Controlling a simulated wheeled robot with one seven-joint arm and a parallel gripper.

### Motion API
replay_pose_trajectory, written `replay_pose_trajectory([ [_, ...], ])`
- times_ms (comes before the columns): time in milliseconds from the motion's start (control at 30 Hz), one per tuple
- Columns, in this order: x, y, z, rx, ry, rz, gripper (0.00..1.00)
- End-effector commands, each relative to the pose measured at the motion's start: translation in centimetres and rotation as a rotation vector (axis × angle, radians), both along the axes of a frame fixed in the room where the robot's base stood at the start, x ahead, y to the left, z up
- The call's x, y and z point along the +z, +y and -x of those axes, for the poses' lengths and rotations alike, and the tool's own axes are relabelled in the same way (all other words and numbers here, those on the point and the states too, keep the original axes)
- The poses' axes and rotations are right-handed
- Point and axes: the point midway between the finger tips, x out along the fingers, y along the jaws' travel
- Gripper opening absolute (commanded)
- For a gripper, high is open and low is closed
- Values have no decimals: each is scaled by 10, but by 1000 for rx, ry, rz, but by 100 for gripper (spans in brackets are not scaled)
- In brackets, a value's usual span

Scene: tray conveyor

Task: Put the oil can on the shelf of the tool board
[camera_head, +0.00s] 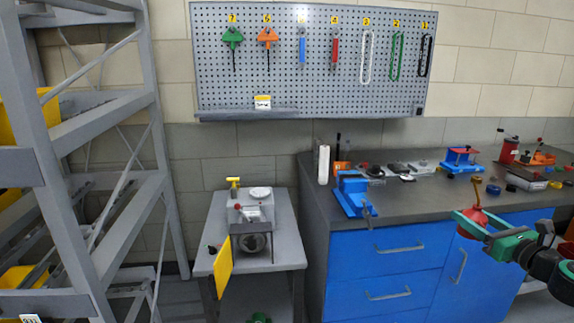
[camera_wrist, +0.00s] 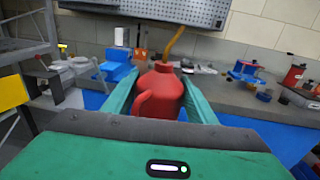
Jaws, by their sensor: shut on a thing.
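The red oil can (camera_wrist: 162,92) with a yellow spout is between the two green fingers of my gripper (camera_wrist: 160,85) in the wrist view, with its handle toward the camera. In the head view my gripper (camera_head: 468,222) is shut on the oil can (camera_head: 476,221) in front of the blue cabinet at the right, with the spout pointing up. The tool board (camera_head: 310,65) hangs on the wall at the back. Its shelf (camera_head: 290,114) runs along its lower edge, with a small yellow and white label (camera_head: 262,102) at its left part.
A dark workbench (camera_head: 400,190) with blue drawers bears a blue vise (camera_head: 353,193), a paper roll (camera_head: 323,164) and several tools. A grey side table (camera_head: 285,230) holds a machine with a yellow panel (camera_head: 223,268). A grey rack (camera_head: 100,135) stands at the left. Several hand tools hang on the board.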

Motion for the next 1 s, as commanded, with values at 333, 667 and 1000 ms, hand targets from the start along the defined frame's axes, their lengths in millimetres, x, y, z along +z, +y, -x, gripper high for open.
replay_pose_trajectory([
  [333,-51,41,-27,81,-2,-9,18],
  [667,-125,109,-54,175,-1,-11,18],
  [1000,-197,187,-62,268,-2,-9,18],
])
